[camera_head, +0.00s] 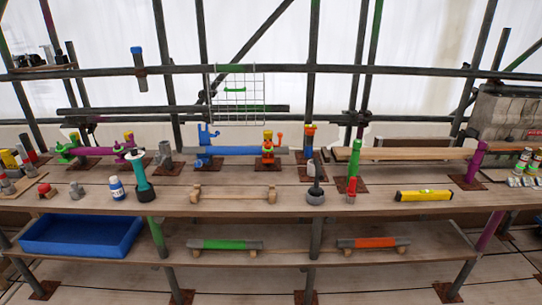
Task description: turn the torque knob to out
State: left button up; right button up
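I cannot make out a torque knob or any marking that reads out at this size. On the upper plank shelf (250,203) stands a teal-handled tool (140,174) with a dark round base, left of the middle. A grey round piece (316,197) with a dark upright handle stands right of the middle. A blue clamp (205,140) and a yellow and orange clamp (268,150) sit on a blue tube (240,150) at the back. Neither of my grippers shows in this view.
A yellow level (424,195) lies at the right. A white and blue bottle (117,187) stands at the left. A blue tray (82,237), a green tube (222,244) and an orange tube (374,243) are on the lower shelf. Scaffold poles and a wire grid (250,97) rise behind.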

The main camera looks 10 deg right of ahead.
aim_at(134, 151)
jog(key=j+z, duration=0.25)
jog(key=j, duration=0.3)
jog(key=j+z, duration=0.2)
jog(key=j, duration=0.4)
jog(key=k+j+z, duration=0.25)
jog(key=j, duration=0.3)
jog(key=i, duration=0.1)
